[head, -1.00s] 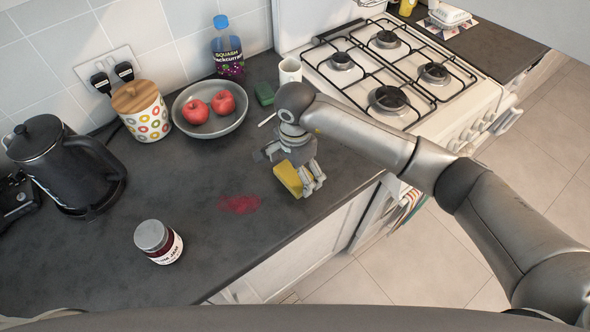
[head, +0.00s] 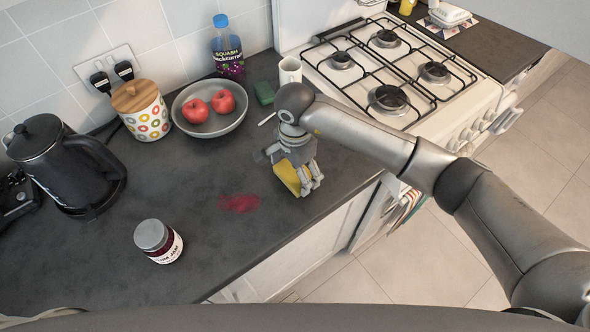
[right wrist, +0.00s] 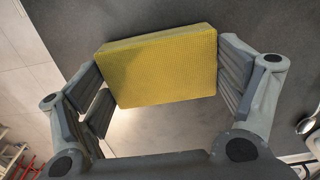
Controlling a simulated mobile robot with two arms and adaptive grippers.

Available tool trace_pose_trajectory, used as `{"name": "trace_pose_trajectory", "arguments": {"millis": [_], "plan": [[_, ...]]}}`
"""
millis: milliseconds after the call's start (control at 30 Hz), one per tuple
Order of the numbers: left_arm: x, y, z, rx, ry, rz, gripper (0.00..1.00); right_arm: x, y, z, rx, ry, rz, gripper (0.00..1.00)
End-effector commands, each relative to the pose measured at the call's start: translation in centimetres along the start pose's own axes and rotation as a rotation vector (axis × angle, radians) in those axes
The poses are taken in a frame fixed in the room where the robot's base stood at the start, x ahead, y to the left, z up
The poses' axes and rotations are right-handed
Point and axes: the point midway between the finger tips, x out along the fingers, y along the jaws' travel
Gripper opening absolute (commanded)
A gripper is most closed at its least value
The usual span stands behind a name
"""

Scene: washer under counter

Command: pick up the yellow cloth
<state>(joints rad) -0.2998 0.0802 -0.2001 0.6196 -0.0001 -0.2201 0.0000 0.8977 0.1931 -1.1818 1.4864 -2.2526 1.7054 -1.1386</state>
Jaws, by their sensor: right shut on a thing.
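The yellow cloth (head: 288,178) is a folded block on the dark counter, near its front edge and to the right of a red stain. It also fills the middle of the right wrist view (right wrist: 160,66). My right gripper (head: 302,182) reaches down over the cloth and is shut on it. In the right wrist view its fingers (right wrist: 160,75) press on the cloth's left and right sides. I cannot tell whether the cloth touches the counter. My left gripper is not in view.
A red stain (head: 239,203) and a jam jar (head: 158,241) lie to the left. A bowl (head: 209,118) with two apples, a green sponge (head: 264,93) and a white mug (head: 290,70) stand behind. The gas hob (head: 400,75) is at the right.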

Motion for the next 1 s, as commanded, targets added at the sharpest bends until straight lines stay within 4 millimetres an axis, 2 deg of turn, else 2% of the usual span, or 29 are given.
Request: {"name": "trace_pose_trajectory", "arguments": {"millis": [167,267,567,800,1000], "plan": [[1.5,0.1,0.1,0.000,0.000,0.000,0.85,-1.2,-0.1,-0.1,-0.002,0.003,-0.005,0.65],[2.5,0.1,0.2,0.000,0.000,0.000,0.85,-2.8,0.1,0.1,-0.004,0.004,-0.006,0.65],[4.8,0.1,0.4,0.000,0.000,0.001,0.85,-8.7,4.4,3.0,-0.007,0.005,-0.008,0.65],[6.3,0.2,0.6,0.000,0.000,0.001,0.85,-10.7,8.4,5.7,-0.006,0.004,-0.006,0.65],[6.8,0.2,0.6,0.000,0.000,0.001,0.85,-12.1,10.6,7.2,-0.004,0.003,-0.005,0.65]]}}
